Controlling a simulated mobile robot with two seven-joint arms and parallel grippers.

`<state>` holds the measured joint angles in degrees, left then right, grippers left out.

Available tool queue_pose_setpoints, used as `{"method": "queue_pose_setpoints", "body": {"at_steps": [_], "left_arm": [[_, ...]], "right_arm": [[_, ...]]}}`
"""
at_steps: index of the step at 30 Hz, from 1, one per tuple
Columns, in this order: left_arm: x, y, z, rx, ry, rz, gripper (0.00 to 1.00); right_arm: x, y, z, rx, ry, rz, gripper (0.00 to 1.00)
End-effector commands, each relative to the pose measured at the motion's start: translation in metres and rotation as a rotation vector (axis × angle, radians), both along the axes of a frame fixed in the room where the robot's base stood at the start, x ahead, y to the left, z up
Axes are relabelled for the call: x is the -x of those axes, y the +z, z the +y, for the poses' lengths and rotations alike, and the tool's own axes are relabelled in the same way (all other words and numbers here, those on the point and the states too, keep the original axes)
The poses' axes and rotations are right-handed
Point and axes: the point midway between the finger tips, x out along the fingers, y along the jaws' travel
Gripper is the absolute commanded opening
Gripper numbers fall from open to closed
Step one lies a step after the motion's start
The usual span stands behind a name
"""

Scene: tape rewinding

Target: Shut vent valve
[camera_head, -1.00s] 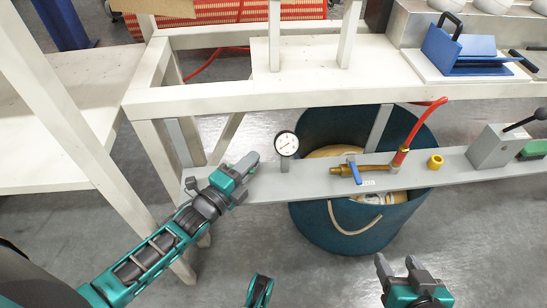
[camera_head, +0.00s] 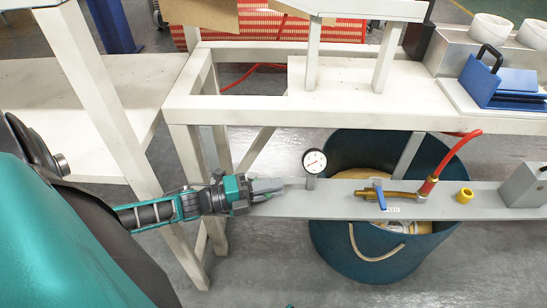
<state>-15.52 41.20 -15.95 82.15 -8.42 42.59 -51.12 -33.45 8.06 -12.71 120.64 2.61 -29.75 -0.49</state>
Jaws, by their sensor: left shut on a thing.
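A brass valve (camera_head: 402,194) with a blue lever (camera_head: 381,197) is on the grey shelf board (camera_head: 334,205), and a red hose (camera_head: 457,155) rises from its right end. The lever lies across the brass body. My left gripper (camera_head: 270,187) is at the board's left part, left of the round gauge and well apart from the blue lever. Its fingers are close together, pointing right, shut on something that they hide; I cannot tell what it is. My right gripper is not in view.
A round dial gauge (camera_head: 315,162) stands just right of the left fingertips. A yellow ring (camera_head: 465,195) and a grey block (camera_head: 526,186) are further right on the board. A teal bin (camera_head: 362,258) is below, and the white bench frame (camera_head: 290,110) is behind.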

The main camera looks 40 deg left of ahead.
Motion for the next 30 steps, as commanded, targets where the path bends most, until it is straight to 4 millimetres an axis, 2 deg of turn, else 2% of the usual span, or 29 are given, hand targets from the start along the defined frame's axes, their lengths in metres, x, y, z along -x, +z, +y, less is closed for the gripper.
{"method": "queue_pose_setpoints", "body": {"at_steps": [13, 14, 20, 26, 30], "left_arm": [[0.0009, -0.0004, 0.0, -0.001, -0.01, 0.001, 0.0], [0.0009, -0.0004, 0.0, -0.001, -0.009, 0.001, 0.17], [0.0007, -0.0004, 0.0001, -0.001, -0.009, 0.001, 0.36], [0.0006, -0.0001, 0.0001, -0.001, -0.008, 0.001, 0.36], [0.0007, 0.0081, 0.0001, -0.001, -0.009, -0.001, 0.36]], "right_arm": [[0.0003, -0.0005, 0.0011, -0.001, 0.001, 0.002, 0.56], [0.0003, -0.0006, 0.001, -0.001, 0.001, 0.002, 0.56], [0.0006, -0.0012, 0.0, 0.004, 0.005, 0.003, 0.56], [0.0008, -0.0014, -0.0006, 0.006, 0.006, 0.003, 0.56], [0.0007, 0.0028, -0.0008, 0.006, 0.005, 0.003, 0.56]]}}
